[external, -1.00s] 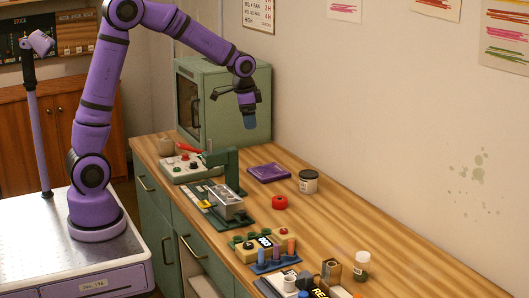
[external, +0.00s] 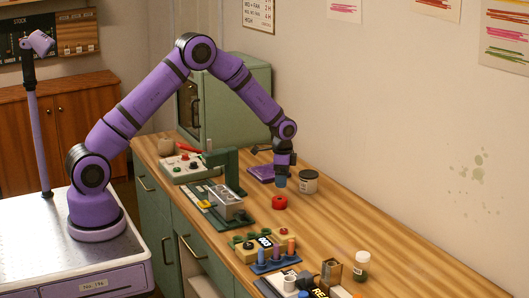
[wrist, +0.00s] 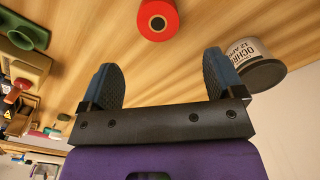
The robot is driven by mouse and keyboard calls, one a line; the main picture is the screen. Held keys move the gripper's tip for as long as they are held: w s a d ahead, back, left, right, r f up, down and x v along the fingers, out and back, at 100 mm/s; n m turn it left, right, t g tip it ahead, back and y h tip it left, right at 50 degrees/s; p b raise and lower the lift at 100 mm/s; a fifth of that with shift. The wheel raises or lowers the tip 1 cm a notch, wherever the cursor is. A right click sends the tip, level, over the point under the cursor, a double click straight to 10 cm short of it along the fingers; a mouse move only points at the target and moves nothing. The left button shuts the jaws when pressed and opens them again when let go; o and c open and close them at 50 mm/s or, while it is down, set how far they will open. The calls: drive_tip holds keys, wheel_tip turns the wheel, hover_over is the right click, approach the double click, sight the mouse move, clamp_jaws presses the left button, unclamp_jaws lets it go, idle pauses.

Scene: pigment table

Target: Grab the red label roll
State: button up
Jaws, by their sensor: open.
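The red label roll (external: 279,202) lies flat on the wooden table, with its dark core facing up. In the wrist view the roll (wrist: 158,18) is at the top centre, beyond the fingertips and roughly in line with the gap between them. My gripper (external: 281,184) is above the table, just behind the roll in the external view. In the wrist view my gripper (wrist: 160,82) has its two blue fingers spread wide with nothing between them. The roll is apart from the fingers.
A purple packet (external: 262,174) lies behind. A green press (external: 230,172) stands left. The table right of the roll is clear.

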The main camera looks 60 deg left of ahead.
sight(280, 199)
wheel_tip(280, 199, down, 4)
drive_tip(key=shift+f, duration=0.1)
drive_tip(key=shift+s+a+f, duration=0.1)
drive_tip(key=shift+s+f, duration=0.1)
drive_tip(key=shift+f, duration=1.1)
drive_tip(key=shift+s+a+f, duration=0.1)
drive_tip(key=shift+s+f, duration=0.05)
drive_tip(key=shift+f, duration=1.15)
drive_tip(key=c, duration=1)
